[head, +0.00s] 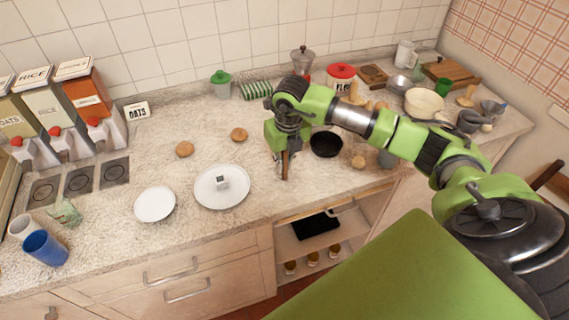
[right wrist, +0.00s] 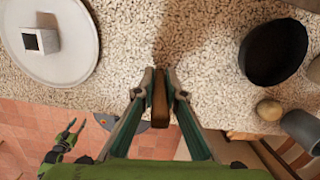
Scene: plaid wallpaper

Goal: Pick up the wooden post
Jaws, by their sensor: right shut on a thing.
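The wooden post (head: 285,166) is a short brown piece standing near the counter's front edge in the head view. My right gripper (head: 284,158) points down over it and is shut on it. In the right wrist view the post (right wrist: 160,103) is between the two fingers of the right gripper (right wrist: 160,90). Whether its lower end touches the counter is hard to tell. My left gripper (right wrist: 72,130) shows small at the lower left of the right wrist view, far below the counter, with its fingers apart and empty. It is not in the head view.
A white plate with a small cube (head: 222,195) and a second plate (head: 155,204) lie to the left. A black bowl (head: 326,144) and a round brown item (head: 358,162) are close on the right. An open shelf (head: 305,243) is below the counter.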

